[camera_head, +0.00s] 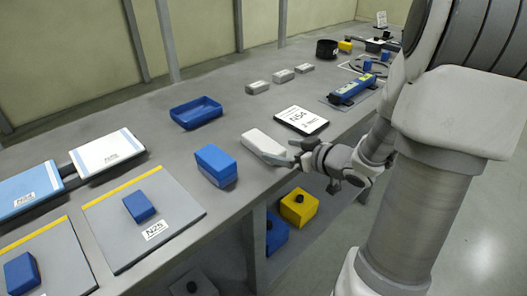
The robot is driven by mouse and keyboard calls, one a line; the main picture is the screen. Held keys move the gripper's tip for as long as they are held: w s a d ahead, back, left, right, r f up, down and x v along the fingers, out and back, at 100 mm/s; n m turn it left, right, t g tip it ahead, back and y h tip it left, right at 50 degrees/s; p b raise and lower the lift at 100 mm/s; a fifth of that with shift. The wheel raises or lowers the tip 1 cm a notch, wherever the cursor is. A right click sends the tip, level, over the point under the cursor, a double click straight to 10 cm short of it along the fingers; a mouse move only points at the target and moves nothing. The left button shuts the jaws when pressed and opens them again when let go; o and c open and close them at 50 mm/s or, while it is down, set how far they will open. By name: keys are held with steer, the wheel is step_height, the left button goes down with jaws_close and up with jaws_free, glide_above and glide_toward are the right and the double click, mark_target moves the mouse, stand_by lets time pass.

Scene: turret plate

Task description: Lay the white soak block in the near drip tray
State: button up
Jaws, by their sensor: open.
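A long white block (264,146), which looks like the soak block, lies on the grey bench in the middle of the view. My gripper (296,154) is at its right end, with the fingers pointing left toward it. The fingers are small here and partly merge with the block's end, so I cannot tell whether they touch it. The gripper is open. A shallow blue open tray (197,113) stands empty further back and left of the block. It is the only open tray I can make out; I cannot tell whether it is the near drip tray.
A blue block (215,165) stands left of the white block. A white labelled plate (302,120) lies behind it. Small grey blocks (283,76) line the back. Grey mats (181,210) with blue blocks lie at front left. Yellow (299,207) and blue boxes sit below the bench.

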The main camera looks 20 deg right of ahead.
mark_target(270, 146)
steer(key=x, duration=0.2)
steer(key=b+x, duration=0.1)
steer(key=x, duration=0.1)
steer(key=b+x, duration=0.1)
steer(key=x, duration=0.2)
steer(key=shift+w+a+r, duration=0.1)
steer(key=shift+a+r, duration=0.15)
steer(key=shift+a, duration=0.1)
steer(key=shift+c, duration=0.3)
steer(key=c, duration=1.5)
steer(key=shift+r, duration=0.15)
